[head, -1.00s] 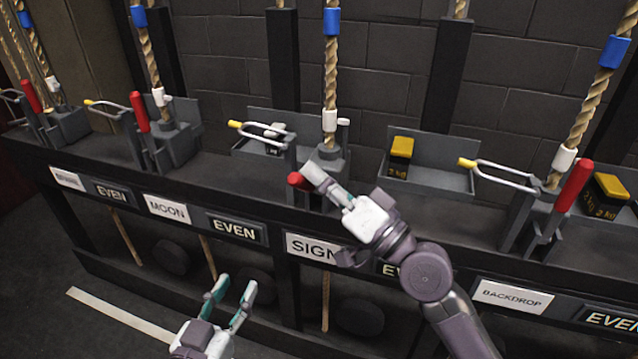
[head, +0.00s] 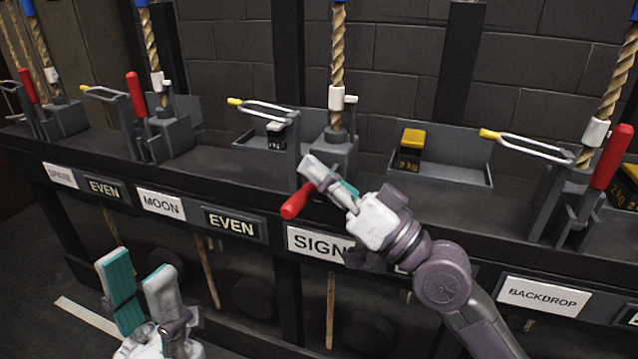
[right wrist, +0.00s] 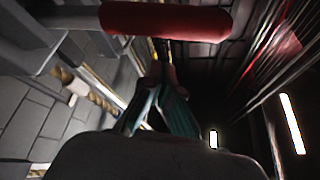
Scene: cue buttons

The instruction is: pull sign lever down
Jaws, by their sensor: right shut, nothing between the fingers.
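The sign lever's red handle (head: 298,201) sticks out toward me and slopes down, above the white SIGN label (head: 318,243). In the right wrist view the red handle (right wrist: 165,21) lies across the top, beyond the fingers. My right gripper (head: 325,177) is shut and empty, its fingertips at the upper side of the lever near the handle's inner end. I cannot tell whether they touch it. In the right wrist view its fingers (right wrist: 160,108) are close together. My left gripper (head: 140,272) is open and empty at the lower left, away from the rail.
Neighbouring red levers stand upright at MOON (head: 136,94) and BACKDROP (head: 611,157). A silver loop with a yellow tip (head: 262,107) projects beside the sign rope (head: 337,60). A tray (head: 455,172) holding a yellow-topped weight (head: 411,150) stands to the right.

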